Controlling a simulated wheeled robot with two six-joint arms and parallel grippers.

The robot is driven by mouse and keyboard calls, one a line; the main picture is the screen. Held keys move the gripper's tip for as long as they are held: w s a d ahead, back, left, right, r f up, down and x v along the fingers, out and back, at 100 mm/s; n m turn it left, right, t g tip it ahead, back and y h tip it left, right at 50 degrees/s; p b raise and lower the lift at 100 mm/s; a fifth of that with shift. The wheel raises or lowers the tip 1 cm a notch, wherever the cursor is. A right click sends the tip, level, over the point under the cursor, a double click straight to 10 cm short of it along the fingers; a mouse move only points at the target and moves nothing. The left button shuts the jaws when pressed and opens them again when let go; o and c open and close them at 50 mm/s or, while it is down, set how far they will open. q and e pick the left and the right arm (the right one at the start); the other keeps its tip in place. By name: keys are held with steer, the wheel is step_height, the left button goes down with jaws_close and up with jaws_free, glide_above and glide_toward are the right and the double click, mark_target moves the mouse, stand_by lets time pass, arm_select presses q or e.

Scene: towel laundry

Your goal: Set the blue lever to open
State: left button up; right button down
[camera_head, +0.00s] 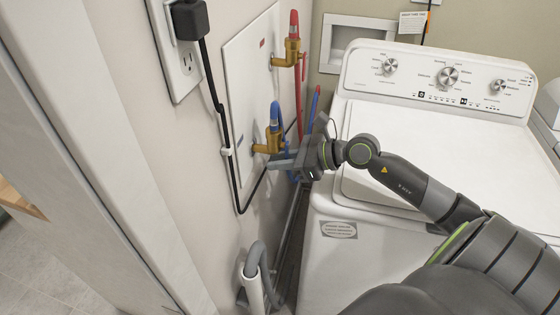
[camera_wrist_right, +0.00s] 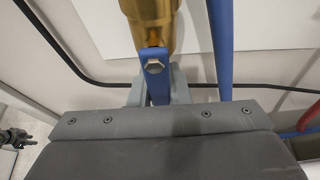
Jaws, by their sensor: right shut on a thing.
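The blue lever (camera_wrist_right: 156,82) shows in the right wrist view, bolted at the lower end of a brass valve body (camera_wrist_right: 152,25). It runs down from the bolt between the two grey fingers of my right gripper (camera_wrist_right: 159,92), which is shut on it. In the head view, my right gripper (camera_head: 280,162) is just below the brass valve (camera_head: 271,140) on the wall panel. The gripped part of the lever is hidden there.
A valve with red parts (camera_head: 291,55) is higher on the wall panel (camera_head: 243,75). A white washer (camera_head: 420,130) stands to the right. Blue and red hoses run close beside my gripper. A black cable (camera_head: 222,110) and a grey drain hose (camera_head: 256,258) are nearby.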

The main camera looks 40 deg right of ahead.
steer(key=c, duration=1.4)
jaws_free()
steer(key=shift+o, duration=0.2)
steer(key=shift+s+d, duration=0.1)
steer(key=p+v, duration=1.3)
steer(key=v, duration=0.4)
steer(key=shift+r, duration=0.2)
steer(key=shift+s, duration=0.1)
